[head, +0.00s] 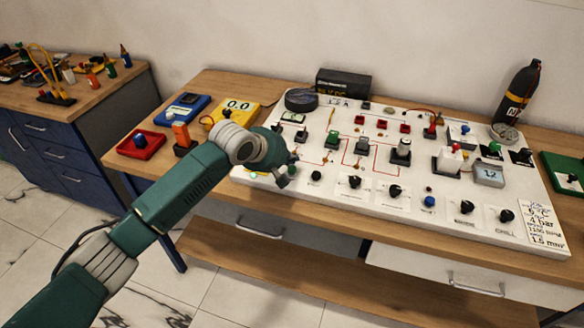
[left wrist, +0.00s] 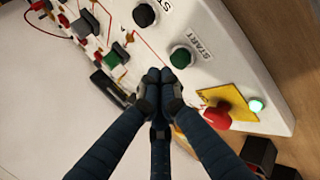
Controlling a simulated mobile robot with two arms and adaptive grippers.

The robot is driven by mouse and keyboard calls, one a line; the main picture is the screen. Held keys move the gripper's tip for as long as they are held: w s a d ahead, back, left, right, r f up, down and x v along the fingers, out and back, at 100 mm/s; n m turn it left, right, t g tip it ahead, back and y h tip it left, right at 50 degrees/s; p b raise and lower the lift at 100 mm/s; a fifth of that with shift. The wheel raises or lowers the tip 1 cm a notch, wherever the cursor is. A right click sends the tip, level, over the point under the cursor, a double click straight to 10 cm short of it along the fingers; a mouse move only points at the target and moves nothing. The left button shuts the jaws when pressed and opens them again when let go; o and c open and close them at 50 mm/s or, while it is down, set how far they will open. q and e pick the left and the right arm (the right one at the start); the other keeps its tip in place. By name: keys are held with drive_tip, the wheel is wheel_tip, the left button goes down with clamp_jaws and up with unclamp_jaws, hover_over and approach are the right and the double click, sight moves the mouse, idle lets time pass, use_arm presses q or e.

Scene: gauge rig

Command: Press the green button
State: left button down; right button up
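A round green button (left wrist: 181,57) in a dark ring shows beside the word START on the white panel in the left wrist view. My left gripper (left wrist: 160,88) has its dark fingertips drawn together with nothing seen between them, just below the button in that picture. I cannot tell whether the tips touch the panel. In the head view my left gripper (head: 287,174) is over the left front corner of the white panel (head: 330,212) and hides the START button there. My right gripper is not in view.
A red mushroom button (left wrist: 217,116) on a yellow plate and a lit green lamp (left wrist: 256,105) are close to the fingers. A black round control (left wrist: 144,15) is on the other side. The panel carries several knobs and switches.

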sight(290, 170)
use_arm(q)
drive_tip(key=shift+f, duration=0.1)
drive_tip(key=shift+f+p, duration=0.3)
drive_tip(key=shift+p, duration=0.05)
drive_tip(key=shift+f, duration=0.6)
idle(0.9)
drive_tip(key=shift+r+p, duration=1)
drive_tip(key=shift+p, duration=0.2)
wheel_tip(290, 170, up, 5)
drive_tip(key=p, duration=0.5)
drive_tip(key=shift+r+p, duration=0.1)
drive_tip(key=shift+p, duration=0.3)
